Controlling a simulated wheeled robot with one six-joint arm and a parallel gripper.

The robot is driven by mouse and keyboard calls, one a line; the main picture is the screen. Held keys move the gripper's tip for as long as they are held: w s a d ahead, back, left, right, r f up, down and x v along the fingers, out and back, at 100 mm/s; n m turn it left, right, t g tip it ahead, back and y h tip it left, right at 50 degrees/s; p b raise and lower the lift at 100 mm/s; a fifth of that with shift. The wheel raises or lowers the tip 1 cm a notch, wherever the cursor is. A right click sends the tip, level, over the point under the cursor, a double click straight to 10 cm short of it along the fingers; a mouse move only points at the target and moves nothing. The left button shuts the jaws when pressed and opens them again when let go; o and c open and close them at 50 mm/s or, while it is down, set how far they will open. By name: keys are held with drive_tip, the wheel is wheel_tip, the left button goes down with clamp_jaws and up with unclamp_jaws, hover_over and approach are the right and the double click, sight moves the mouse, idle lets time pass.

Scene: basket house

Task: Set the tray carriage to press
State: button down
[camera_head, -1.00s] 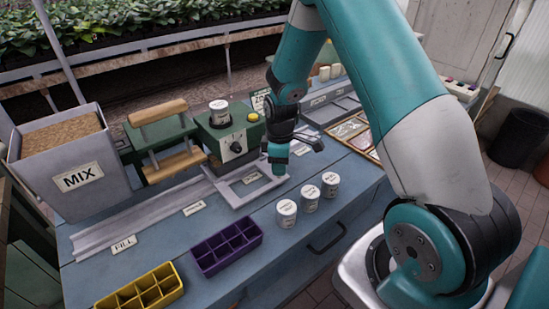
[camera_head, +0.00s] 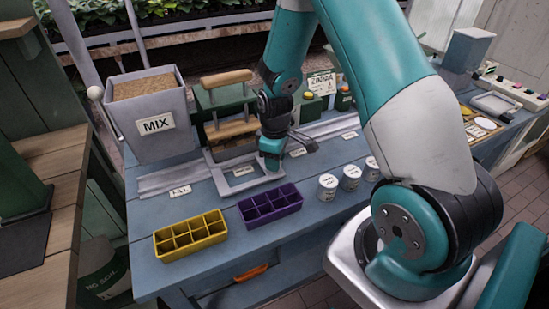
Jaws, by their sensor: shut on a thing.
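The tray carriage (camera_head: 222,186) is a flat grey open frame on the grey rail (camera_head: 170,179) along the bench. It lies in front of the green press (camera_head: 205,98) with wooden bars. A small white label (camera_head: 243,170) shows within its opening, too blurred to read surely. The label FILL (camera_head: 180,190) is to its left, another label (camera_head: 298,152) to its right. My gripper (camera_head: 270,163) points down at the carriage's right side and is shut on it; the fingertips and the grip point are mostly hidden.
Yellow (camera_head: 190,237) and purple (camera_head: 270,206) cell trays stand at the bench's front, close before the carriage. White tubs (camera_head: 328,187) stand to the right. The grey MIX bin (camera_head: 154,124) is behind the rail's left end. The rail left of the carriage is clear.

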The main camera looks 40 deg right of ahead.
drive_tip(key=shift+w+r, duration=0.1)
drive_tip(key=c, duration=0.7)
unclamp_jaws()
drive_tip(key=shift+c, duration=0.2)
wheel_tip(320, 180, up, 17)
drive_tip(key=shift+r+b, duration=0.15)
drive_tip(key=shift+b, duration=0.15)
